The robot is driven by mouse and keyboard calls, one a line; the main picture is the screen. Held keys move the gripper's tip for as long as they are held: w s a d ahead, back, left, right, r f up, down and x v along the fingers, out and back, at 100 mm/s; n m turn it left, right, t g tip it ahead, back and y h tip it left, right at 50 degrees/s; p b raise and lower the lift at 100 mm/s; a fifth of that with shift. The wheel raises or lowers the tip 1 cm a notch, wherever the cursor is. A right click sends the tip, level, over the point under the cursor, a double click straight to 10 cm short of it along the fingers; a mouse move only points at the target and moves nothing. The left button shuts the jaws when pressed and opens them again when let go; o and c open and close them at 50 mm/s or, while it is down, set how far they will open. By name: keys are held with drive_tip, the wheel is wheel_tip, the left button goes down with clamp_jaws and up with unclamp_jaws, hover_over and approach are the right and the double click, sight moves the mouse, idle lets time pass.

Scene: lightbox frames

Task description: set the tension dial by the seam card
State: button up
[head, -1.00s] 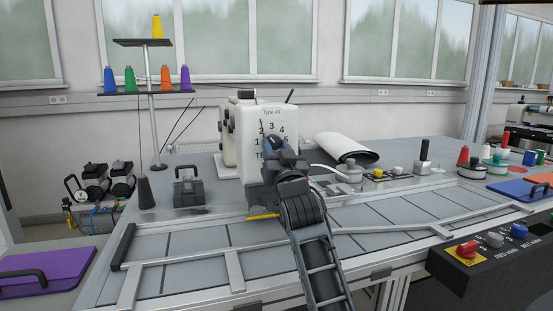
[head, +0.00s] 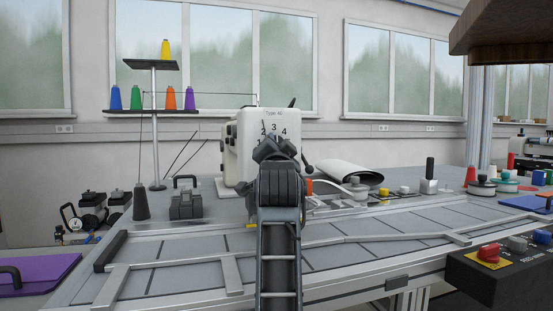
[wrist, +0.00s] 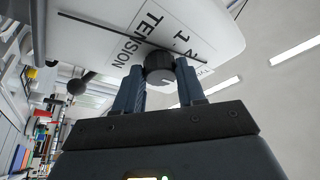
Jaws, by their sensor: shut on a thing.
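The white sewing machine (head: 247,155) stands on the table, its front face toward me, with the numbers 2, 3 and 4 showing above my gripper (head: 273,147). In the wrist view the black tension dial (wrist: 159,67) sits between the two fingers of my gripper (wrist: 161,76), which is shut on it. The word TENSION and a 1 show on the face beside the dial. The dial's pointer cannot be made out. In the head view my gripper and arm hide the dial and the lower face. I cannot pick out a seam card.
A thread stand (head: 154,120) with coloured cones is at the left. A control box (head: 500,270) with red, grey and blue knobs is at the front right. A brown block (head: 500,35) overhangs at top right. Metal rails cross the tabletop.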

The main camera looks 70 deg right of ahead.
drive_tip(key=shift+m, duration=0.4)
drive_tip(key=o, duration=1.1)
drive_tip(key=shift+c, duration=0.2)
drive_tip(key=b+v, duration=0.1)
drive_tip(key=v, duration=0.6)
drive_tip(key=shift+a, duration=0.35)
drive_tip(key=shift+s, duration=0.15)
